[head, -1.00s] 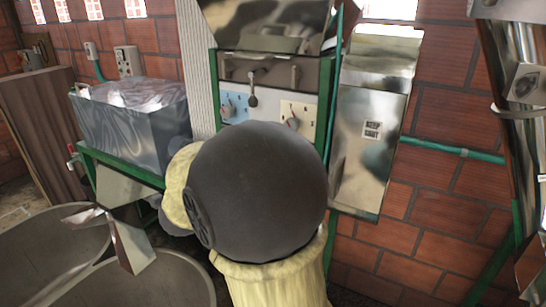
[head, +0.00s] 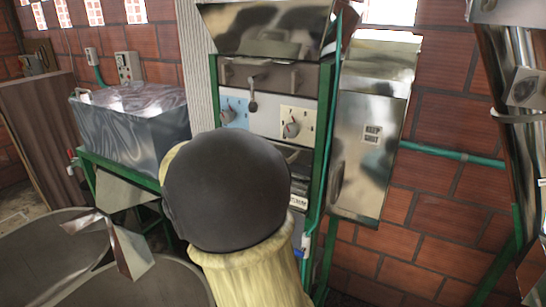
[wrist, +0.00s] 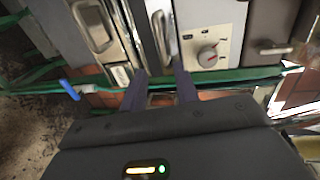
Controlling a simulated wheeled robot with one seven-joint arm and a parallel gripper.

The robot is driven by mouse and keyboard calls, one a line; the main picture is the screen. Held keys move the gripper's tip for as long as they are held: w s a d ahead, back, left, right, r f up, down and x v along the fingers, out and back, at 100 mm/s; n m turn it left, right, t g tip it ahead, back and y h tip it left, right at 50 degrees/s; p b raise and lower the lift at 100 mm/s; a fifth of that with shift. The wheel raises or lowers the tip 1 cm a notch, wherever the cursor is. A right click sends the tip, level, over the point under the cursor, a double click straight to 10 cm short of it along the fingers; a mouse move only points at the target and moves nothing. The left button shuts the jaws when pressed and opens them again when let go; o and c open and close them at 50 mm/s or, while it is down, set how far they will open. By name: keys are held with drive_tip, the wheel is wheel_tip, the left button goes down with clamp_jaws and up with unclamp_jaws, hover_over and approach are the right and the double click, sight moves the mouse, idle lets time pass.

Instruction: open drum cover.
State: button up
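The machine (head: 268,128) stands in a green frame against the brick wall, with a metal front, two dial plates and a lever. I cannot tell for certain which part is the drum cover. A lower front section with a small label (head: 297,201) shows beside my arm, which hides the rest. In the wrist view, my gripper (wrist: 160,86) has its two dark fingers apart and nothing visible between them. A pale upright handle (wrist: 172,45) is just beyond the fingertips. A metal recessed handle (wrist: 95,27) is to its left. My gripper is hidden in the head view.
A metal box marked "KEEP SHUT" (head: 370,145) is right of the machine. A grey tank (head: 130,125) stands on a green frame at left, above large round basins (head: 60,250). A green pipe (head: 435,150) runs along the wall.

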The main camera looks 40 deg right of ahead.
drive_tip(key=p+x, duration=0.3)
drive_tip(key=x, duration=1.1)
drive_tip(key=shift+w+d+p, duration=0.2)
drive_tip(key=shift+d+p, duration=0.15)
clamp_jaws()
